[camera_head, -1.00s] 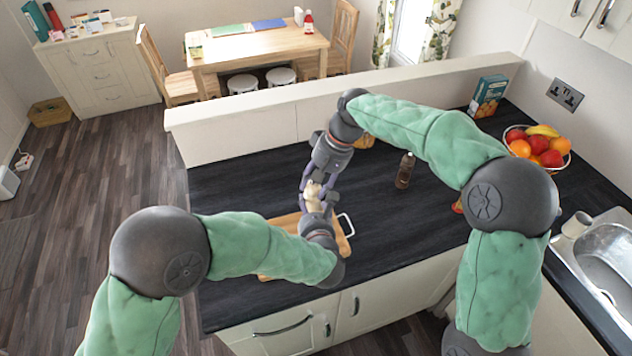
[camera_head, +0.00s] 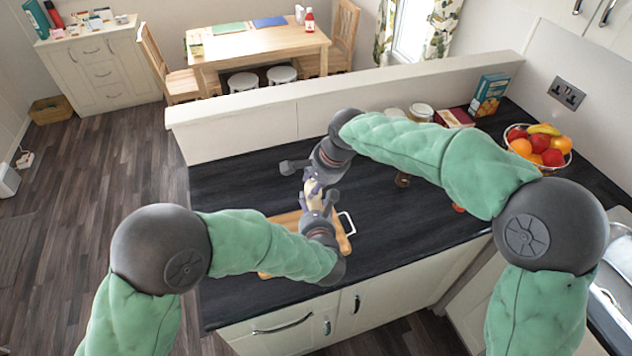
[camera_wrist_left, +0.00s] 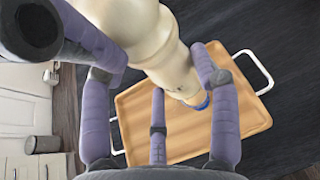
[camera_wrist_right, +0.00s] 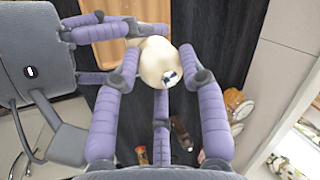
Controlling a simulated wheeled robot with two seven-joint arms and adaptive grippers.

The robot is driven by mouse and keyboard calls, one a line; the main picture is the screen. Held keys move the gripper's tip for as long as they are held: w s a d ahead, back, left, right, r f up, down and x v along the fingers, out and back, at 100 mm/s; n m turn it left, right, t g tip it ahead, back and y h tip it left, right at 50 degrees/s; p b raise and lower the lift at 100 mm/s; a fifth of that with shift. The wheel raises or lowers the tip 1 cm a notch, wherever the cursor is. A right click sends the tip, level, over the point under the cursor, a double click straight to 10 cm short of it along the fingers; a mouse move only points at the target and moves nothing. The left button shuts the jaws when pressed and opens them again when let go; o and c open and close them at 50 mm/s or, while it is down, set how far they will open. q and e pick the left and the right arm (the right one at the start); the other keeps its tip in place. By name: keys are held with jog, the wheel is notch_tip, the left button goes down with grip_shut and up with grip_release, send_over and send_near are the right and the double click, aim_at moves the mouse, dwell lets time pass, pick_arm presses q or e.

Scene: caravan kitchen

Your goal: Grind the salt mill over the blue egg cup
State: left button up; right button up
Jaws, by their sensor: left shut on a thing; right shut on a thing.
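The cream salt mill (camera_head: 313,187) is between my two grippers above the wooden tray (camera_head: 344,240). My left gripper (camera_head: 318,203) is shut on its lower part; the mill slants across the left wrist view (camera_wrist_left: 150,42). My right gripper (camera_head: 313,178) is shut around the mill's rounded top, seen end-on in the right wrist view (camera_wrist_right: 157,62). A small blue piece, apparently the blue egg cup (camera_wrist_left: 203,103), shows at the mill's lower end over the tray in the left wrist view. The rest of it is hidden, so I cannot tell the gap.
Jars (camera_head: 421,111), a red box (camera_head: 455,117), a teal box (camera_head: 489,94) and a fruit bowl (camera_head: 540,157) stand at the back right. The dark worktop left of the tray is clear.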

jog(key=shift+s+a+f+m+h, duration=0.1)
jog(key=shift+m+h, duration=0.05)
jog(key=shift+m, duration=0.25)
jog(key=shift+s+a+m+h, duration=0.1)
jog(key=shift+m+h, duration=0.05)
jog(key=shift+m, duration=0.25)
jog(key=shift+w, duration=0.1)
jog(key=o, duration=1.1)
jog(key=shift+o, duration=0.2)
jog(key=shift+d+t, duration=0.1)
jog(key=shift+t, duration=0.2)
jog(key=shift+d+r, duration=0.1)
jog(key=shift+r, duration=0.5)
jog(key=v, duration=0.7)
notch_tip(320, 180, up, 7)
